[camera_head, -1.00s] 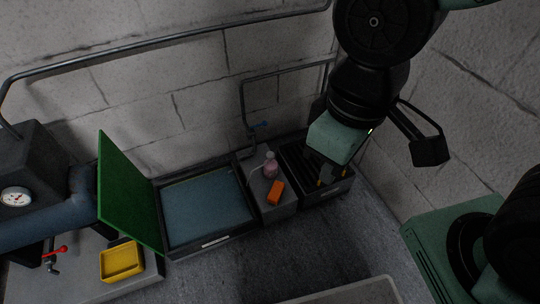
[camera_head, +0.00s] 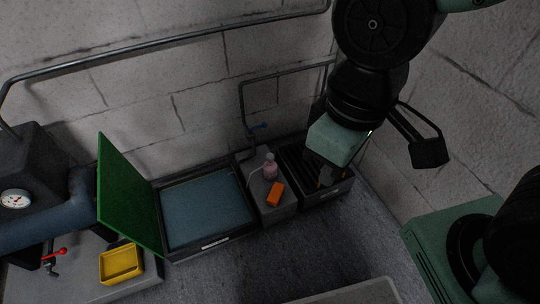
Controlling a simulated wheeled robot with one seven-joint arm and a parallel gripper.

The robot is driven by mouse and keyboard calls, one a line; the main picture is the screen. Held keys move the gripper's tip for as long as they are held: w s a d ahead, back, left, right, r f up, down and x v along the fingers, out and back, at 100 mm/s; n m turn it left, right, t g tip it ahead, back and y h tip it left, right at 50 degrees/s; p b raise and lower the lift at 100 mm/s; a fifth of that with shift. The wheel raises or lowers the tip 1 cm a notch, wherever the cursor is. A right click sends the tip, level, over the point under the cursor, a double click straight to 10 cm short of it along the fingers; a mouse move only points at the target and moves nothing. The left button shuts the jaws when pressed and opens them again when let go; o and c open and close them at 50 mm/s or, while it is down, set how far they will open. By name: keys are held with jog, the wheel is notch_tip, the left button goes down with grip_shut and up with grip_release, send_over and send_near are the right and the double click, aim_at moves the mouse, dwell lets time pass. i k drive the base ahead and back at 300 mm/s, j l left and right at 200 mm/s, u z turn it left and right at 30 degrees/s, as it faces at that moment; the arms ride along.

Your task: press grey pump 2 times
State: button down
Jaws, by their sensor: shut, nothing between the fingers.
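A small bottle with a greyish pump top (camera_head: 269,158) and a pinkish body (camera_head: 270,170) stands upright on a grey block between a blue-topped tray and a dark slatted crate. My gripper (camera_head: 322,180) points down over the dark crate, to the right of the bottle and apart from it. Its fingers are small and dark in this view, partly hidden against the crate; they look shut and hold nothing.
An orange block (camera_head: 274,195) lies just in front of the bottle. The dark crate (camera_head: 335,192) is under my gripper. A blue-topped tray (camera_head: 205,244) with a raised green lid (camera_head: 128,195) is at left.

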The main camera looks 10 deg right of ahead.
aim_at(270, 156)
jog(key=i+j+z, duration=0.1)
jog(key=j, duration=0.3)
jog(key=i+j+z, duration=0.1)
jog(key=j, duration=0.35)
jog(key=i+j+z, duration=0.1)
jog(key=j, duration=0.35)
jog(key=i+j, duration=0.1)
jog(key=j, duration=0.35)
jog(key=z, duration=0.05)
